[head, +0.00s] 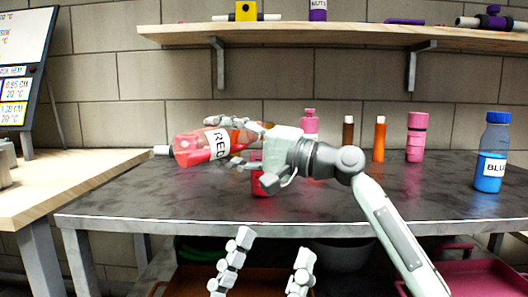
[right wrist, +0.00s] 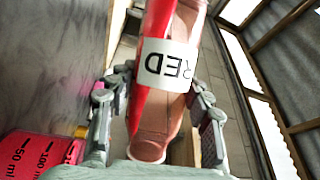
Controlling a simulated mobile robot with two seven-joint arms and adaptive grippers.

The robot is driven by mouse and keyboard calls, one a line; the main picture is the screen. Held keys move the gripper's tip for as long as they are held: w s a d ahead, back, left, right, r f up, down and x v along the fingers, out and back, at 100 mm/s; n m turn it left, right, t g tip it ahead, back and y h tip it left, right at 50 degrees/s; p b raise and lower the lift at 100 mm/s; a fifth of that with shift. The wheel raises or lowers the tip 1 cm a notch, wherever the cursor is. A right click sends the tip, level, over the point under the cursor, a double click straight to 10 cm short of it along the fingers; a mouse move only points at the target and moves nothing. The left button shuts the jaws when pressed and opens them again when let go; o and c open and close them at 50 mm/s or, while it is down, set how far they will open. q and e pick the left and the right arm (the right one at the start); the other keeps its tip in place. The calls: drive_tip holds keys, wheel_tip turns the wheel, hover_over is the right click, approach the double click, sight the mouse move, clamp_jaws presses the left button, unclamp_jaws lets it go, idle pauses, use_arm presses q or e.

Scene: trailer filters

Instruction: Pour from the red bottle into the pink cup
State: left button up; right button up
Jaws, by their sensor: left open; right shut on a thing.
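The red bottle (head: 190,148), with a white label reading RED, lies almost level in the air above the table. Its white end points left. My right gripper (head: 235,142) is shut around the bottle; the right wrist view also shows the bottle (right wrist: 155,110) between the fingers. The pink cup (head: 262,183) stands on the table below the right gripper, partly hidden by it. In the right wrist view the cup (right wrist: 35,152) shows ml marks at the lower left, apart from the bottle. My left gripper (head: 268,262) is open and empty, low in front of the table edge.
A blue bottle (head: 491,155) stands at the table's right. A pink bottle (head: 417,137), an orange bottle (head: 379,140) and a brown bottle (head: 348,138) stand at the back. A shelf (head: 350,36) hangs above. The table's left part (head: 125,195) is clear.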

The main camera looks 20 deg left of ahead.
drive_tip(key=shift+r, duration=0.15)
use_arm(q)
drive_tip(key=shift+w+d+f+g, duration=0.25)
drive_tip(key=shift+w+f+g, duration=0.1)
drive_tip(key=shift+g, duration=0.15)
drive_tip(key=shift+w+d+p, duration=0.1)
drive_tip(key=shift+w+p, duration=0.05)
drive_tip(key=shift+p, duration=0.25)
use_arm(e)
drive_tip(key=shift+r, duration=0.1)
use_arm(q)
drive_tip(key=shift+w+d+f+g+y+p, duration=0.15)
drive_tip(key=shift+w+d+f+g+p, duration=0.2)
drive_tip(key=shift+f+g, duration=0.25)
drive_tip(key=shift+w+d+f+g+y+p, duration=0.1)
drive_tip(key=shift+w+f+g+y+p, duration=0.1)
drive_tip(key=shift+w+f+g, duration=0.3)
use_arm(e)
drive_tip(key=shift+r+m, duration=0.3)
drive_tip(key=shift+m, duration=0.2)
use_arm(q)
drive_tip(key=shift+s+f, duration=0.1)
drive_tip(key=shift+f, duration=0.05)
